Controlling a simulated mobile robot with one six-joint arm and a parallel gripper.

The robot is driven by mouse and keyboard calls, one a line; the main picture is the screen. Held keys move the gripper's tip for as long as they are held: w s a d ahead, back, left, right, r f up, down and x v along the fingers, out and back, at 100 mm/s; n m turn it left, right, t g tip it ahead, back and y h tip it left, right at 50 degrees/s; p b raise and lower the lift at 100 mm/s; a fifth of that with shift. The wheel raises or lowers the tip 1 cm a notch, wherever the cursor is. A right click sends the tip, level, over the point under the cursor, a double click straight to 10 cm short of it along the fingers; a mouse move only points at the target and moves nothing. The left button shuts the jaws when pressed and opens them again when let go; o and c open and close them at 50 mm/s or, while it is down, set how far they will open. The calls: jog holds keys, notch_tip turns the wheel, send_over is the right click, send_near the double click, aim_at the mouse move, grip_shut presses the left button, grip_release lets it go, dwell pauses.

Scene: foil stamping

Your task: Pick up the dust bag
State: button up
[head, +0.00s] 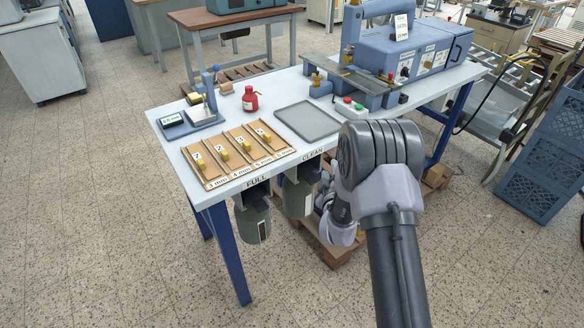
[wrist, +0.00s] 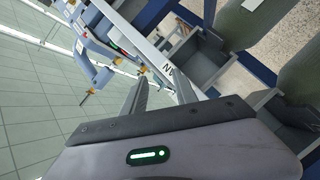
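Two grey-green dust bags hang under the table's front edge in the head view. One dust bag (head: 254,222) is below the FULL label, the other (head: 297,200) below the CLEAN label. In the wrist view, grey-green bag surfaces show at the upper right (wrist: 247,22) and right edge (wrist: 303,75); I cannot tell which bag is which there. My gripper (wrist: 160,85) has its two fingers apart, with nothing seen between them. It is close to the table edge by the CLEAN label's end. In the head view my arm mostly hides the gripper, right of the CLEAN bag.
The white table (head: 170,150) holds a wooden sorting board (head: 232,152), a grey tray (head: 307,121), a red bottle (head: 250,100) and a blue stamping machine (head: 410,55). A wooden pallet (head: 338,257) lies underneath. A blue crate (head: 545,160) stands at right. Floor in front is clear.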

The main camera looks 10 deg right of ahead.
notch_tip(320, 180, down, 7)
jog(key=s+n+t, duration=0.1)
jog(key=s+n, duration=0.1)
jog(key=n, duration=0.1)
jog(key=n+t+y, duration=0.1)
jog(key=n+y, duration=0.1)
jog(key=n, duration=0.3)
send_near(309, 180)
jog(key=w+b, duration=0.2)
jog(key=w, duration=0.1)
jog(key=w+b, duration=0.3)
jog(key=w+f+b, duration=0.1)
jog(key=w+b, duration=0.1)
jog(key=w, duration=0.1)
jog(key=shift+w+d, duration=0.2)
jog(key=shift+w, duration=0.2)
jog(key=shift+w+r, duration=0.1)
jog(key=shift+r, duration=0.05)
grip_shut()
